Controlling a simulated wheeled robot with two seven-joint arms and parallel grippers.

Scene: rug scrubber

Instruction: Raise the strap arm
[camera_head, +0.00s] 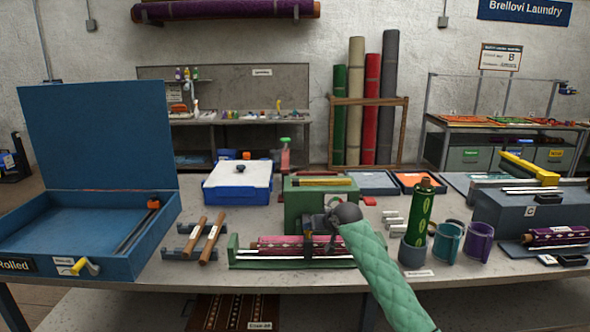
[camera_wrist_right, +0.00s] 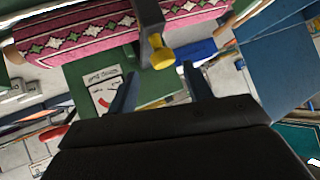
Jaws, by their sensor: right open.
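The strap arm (camera_wrist_right: 149,22) is a dark bar lying across the pink patterned rug roll (camera_wrist_right: 80,33), with a yellow knob (camera_wrist_right: 161,57) at its end. In the head view the dark strap arm (camera_head: 308,246) crosses the rug roll (camera_head: 275,243) on a green cradle (camera_head: 234,253). My right gripper (camera_wrist_right: 158,74) is open and empty; its two fingers are spread on either side of the space just below the knob in the wrist view. In the head view my right gripper (camera_head: 330,222) is above the cradle, its fingertips hard to make out. My left gripper is not in view.
A green box (camera_head: 300,206) stands behind the cradle. Left are wooden-handled rods (camera_head: 205,240) and an open blue case (camera_head: 70,235). Right are a green bottle (camera_head: 421,205) in a cup, more cups (camera_head: 480,242) and a grey-blue block (camera_head: 500,215). A white-and-blue box (camera_head: 237,185) is behind.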

